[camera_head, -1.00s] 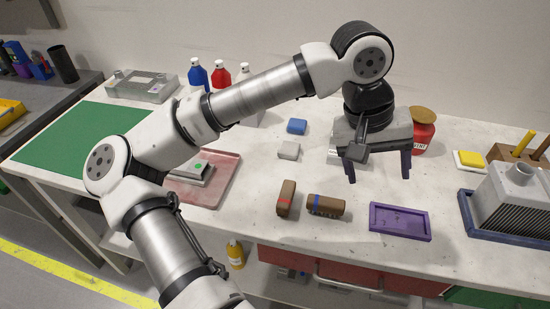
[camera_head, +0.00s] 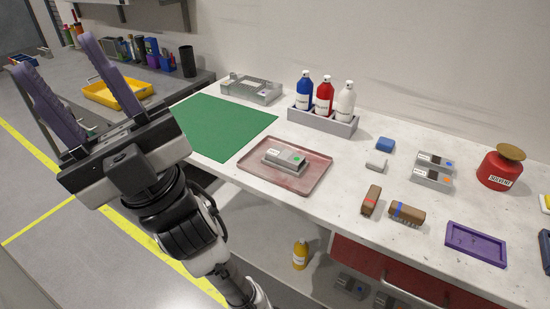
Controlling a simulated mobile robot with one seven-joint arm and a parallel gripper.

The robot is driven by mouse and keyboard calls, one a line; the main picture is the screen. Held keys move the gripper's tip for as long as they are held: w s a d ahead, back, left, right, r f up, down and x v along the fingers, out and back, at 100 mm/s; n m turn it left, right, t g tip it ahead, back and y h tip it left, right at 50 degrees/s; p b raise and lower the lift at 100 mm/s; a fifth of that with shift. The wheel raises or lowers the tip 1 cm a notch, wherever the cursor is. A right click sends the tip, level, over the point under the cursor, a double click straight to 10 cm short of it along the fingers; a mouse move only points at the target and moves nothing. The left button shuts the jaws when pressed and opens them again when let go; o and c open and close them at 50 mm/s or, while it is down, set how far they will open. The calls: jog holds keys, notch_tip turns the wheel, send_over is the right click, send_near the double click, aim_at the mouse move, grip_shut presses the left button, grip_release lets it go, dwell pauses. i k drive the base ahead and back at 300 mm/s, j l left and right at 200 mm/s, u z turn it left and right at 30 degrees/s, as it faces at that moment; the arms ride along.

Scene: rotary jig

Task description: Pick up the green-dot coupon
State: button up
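The green-dot coupon (camera_head: 283,162) is a small grey block with a white label and a green dot on top. It lies in a shallow pinkish tray (camera_head: 313,179) near the front of the white bench. My gripper (camera_head: 52,54) is at the far left, well away from the coupon, over the aisle. Its two purple fingers point up and stand wide apart with nothing between them.
Two similar coupons, one with a blue dot (camera_head: 436,161) and one with an orange dot (camera_head: 431,179), lie to the right. Bottles in a grey rack (camera_head: 322,123) stand behind the tray. A green mat (camera_head: 222,127) is clear at left.

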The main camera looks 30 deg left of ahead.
aim_at(291, 160)
jog(key=u, duration=1.25)
jog(key=i+l+u, duration=0.25)
jog(key=l+u, duration=0.25)
jog(key=l, duration=0.15)
jog(key=i+l, duration=0.1)
jog(key=l, duration=0.35)
jog(key=i+l, duration=0.1)
jog(key=l, duration=0.35)
